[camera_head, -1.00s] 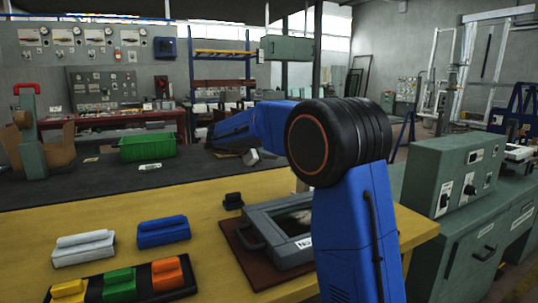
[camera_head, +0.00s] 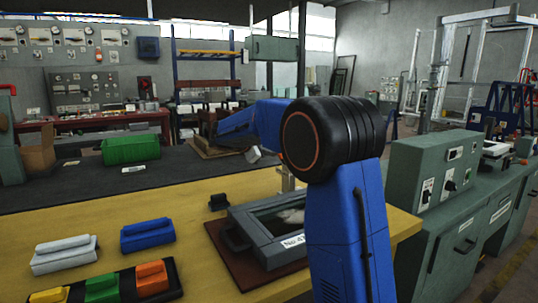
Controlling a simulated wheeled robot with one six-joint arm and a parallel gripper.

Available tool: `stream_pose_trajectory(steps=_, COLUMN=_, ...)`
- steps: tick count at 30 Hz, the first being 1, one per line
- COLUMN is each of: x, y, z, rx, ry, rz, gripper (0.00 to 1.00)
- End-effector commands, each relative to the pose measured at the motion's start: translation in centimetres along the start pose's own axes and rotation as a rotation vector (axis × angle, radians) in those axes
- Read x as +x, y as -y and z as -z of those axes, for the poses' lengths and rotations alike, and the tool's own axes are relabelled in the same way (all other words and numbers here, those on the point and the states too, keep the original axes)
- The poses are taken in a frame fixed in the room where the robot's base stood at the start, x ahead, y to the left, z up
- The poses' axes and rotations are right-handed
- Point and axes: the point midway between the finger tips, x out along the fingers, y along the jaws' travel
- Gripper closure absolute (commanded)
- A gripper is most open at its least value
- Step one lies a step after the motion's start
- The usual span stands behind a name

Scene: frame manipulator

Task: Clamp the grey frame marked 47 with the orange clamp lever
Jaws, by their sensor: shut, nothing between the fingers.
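The grey frame (camera_head: 256,237) lies on a dark red-brown board (camera_head: 222,254) on the yellow bench top. Its white label begins "No.4"; my arm hides the rest and the frame's right part. A dark handle is on its left side, and something pale shows in its opening. I cannot make out an orange clamp lever; a pale upright post (camera_head: 286,180) stands behind the frame, partly hidden. My gripper (camera_head: 253,155) shows small at the far end of my blue arm, beyond the frame and apart from it. It is shut and empty; its fingers are hard to see.
A white block (camera_head: 65,255), a blue block (camera_head: 147,235) and a black tray (camera_head: 174,290) with yellow, green and orange blocks are left of the frame. A small black piece (camera_head: 218,202) is near its back left. A green crate (camera_head: 130,150) and a control box (camera_head: 432,170) flank the area.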

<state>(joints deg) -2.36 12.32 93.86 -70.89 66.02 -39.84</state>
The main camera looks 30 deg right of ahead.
Motion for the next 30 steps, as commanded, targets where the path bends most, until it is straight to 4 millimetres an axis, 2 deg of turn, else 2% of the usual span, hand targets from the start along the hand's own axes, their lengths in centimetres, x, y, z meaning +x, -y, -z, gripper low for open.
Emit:
stream_pose_trajectory(steps=19, x=-0.5, y=-0.1, z=-0.9, rx=0.089, ry=0.001, rz=-0.054, gripper=1.0)
stream_pose_trajectory(steps=30, x=-1.8, y=0.3, z=-3.0, rx=0.322, ry=0.0, rz=-0.192, gripper=1.0)
